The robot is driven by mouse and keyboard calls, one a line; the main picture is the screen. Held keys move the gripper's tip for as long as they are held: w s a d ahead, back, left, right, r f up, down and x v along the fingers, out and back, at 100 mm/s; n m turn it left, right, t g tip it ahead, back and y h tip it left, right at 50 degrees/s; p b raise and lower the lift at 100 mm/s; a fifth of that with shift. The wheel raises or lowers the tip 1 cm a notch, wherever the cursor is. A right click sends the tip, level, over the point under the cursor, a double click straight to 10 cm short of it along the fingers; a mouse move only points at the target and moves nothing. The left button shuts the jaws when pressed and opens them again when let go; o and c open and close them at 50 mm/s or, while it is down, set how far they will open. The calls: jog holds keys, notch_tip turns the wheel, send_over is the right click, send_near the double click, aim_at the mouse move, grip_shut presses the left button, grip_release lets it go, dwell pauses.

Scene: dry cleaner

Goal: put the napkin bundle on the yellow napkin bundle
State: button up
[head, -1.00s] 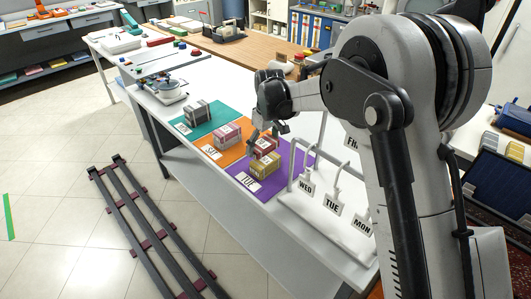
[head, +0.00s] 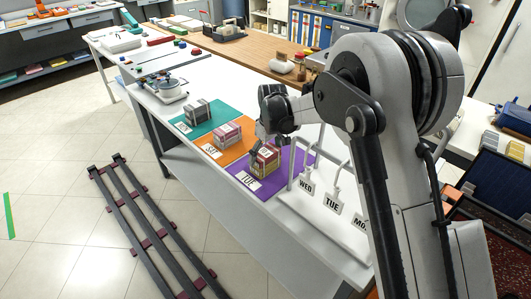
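The yellow napkin bundle (head: 262,168) lies on the purple mat in the head view. The dark red napkin bundle (head: 266,153) is directly over it, at its top face. I cannot tell whether the two touch. My gripper (head: 268,145) points down, with its fingers around the red bundle, and appears shut on it. The arm and fingers partly hide the red bundle, and the fingertips are small in the picture.
The purple mat (head: 241,176) lies beside an orange mat (head: 237,153) with a pink bundle (head: 227,134) and a teal mat (head: 184,130) with a grey bundle (head: 197,112). A white rack (head: 335,225) with hanging day tags stands close on the right.

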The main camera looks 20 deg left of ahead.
aim_at(268, 154)
jog(key=shift+r, duration=0.1)
jog(key=r, duration=0.4)
jog(key=d+r, duration=0.1)
jog(key=r, duration=0.7)
jog(key=shift+s+d, duration=0.15)
jog(key=shift+s, duration=0.15)
